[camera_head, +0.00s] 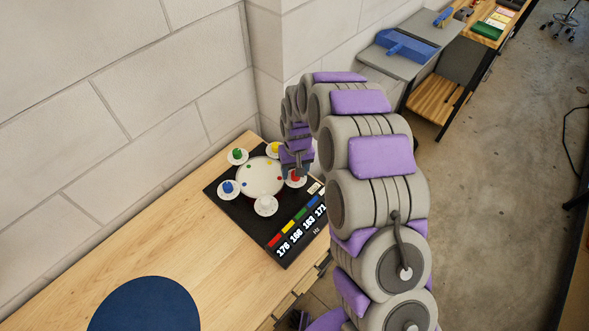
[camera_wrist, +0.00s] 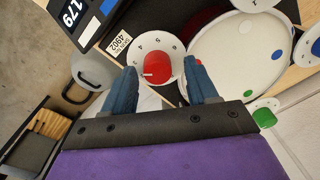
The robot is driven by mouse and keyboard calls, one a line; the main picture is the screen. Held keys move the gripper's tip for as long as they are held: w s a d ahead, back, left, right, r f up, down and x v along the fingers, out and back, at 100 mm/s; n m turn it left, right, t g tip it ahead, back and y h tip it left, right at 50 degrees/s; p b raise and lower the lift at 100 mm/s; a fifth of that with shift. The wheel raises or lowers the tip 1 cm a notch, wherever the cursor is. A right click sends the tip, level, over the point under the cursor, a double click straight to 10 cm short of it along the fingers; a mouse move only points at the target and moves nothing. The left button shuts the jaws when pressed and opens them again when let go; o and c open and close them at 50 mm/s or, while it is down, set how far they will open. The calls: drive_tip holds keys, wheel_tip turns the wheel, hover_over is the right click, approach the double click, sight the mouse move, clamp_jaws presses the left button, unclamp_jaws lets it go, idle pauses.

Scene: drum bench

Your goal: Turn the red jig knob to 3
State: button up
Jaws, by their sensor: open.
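The red knob (camera_wrist: 157,68) sits on a white numbered dial (camera_wrist: 155,49) in the wrist view. My gripper (camera_wrist: 163,82) is open, with one blue finger on each side of the knob and a gap visible between them. Whether the fingers touch the knob, I cannot tell. A pale mark shows on the knob's left side in the wrist view; some dial numbers are hidden or too small to read. In the head view the red knob (camera_head: 296,179) shows partly below my gripper, at the right of the black drum board (camera_head: 228,204).
A white drum pad (camera_head: 260,178) stands mid-board, with green (camera_head: 238,154), yellow (camera_head: 274,149), blue (camera_head: 228,187) and white (camera_head: 265,204) knobs around it. A display with Hz numbers (camera_head: 297,231) lies along the front edge. A dark blue disc (camera_head: 145,305) lies on the wooden bench. A wall stands behind.

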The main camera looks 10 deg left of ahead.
drive_tip(key=shift+d, duration=0.1)
wheel_tip(320, 180, up, 17)
drive_tip(key=shift+w+d+r+p, duration=0.15)
drive_tip(key=shift+w+d+p, duration=0.1)
drive_tip(key=shift+p, duration=0.2)
idle(0.4)
drive_tip(key=s+d+r+m+b, duration=0.1)
drive_tip(key=s+d+r+b, duration=0.15)
drive_tip(key=s+d, duration=0.65)
drive_tip(key=s+d+r+m+b, duration=0.1)
drive_tip(key=s+d+r+m, duration=0.15)
drive_tip(key=s+d, duration=0.55)
drive_tip(key=s+d+f+m+b, duration=0.1)
drive_tip(key=s+d, duration=0.3)
drive_tip(key=s, duration=0.5)
drive_tip(key=s+d+f+m+g+b, duration=0.1)
drive_tip(key=s+d+f, duration=0.1)
drive_tip(key=s, duration=0.8)
drive_tip(key=shift+s+d+f+g+b, duration=0.15)
drive_tip(key=shift+d+f+g+b, duration=0.15)
drive_tip(key=shift+d, duration=0.6)
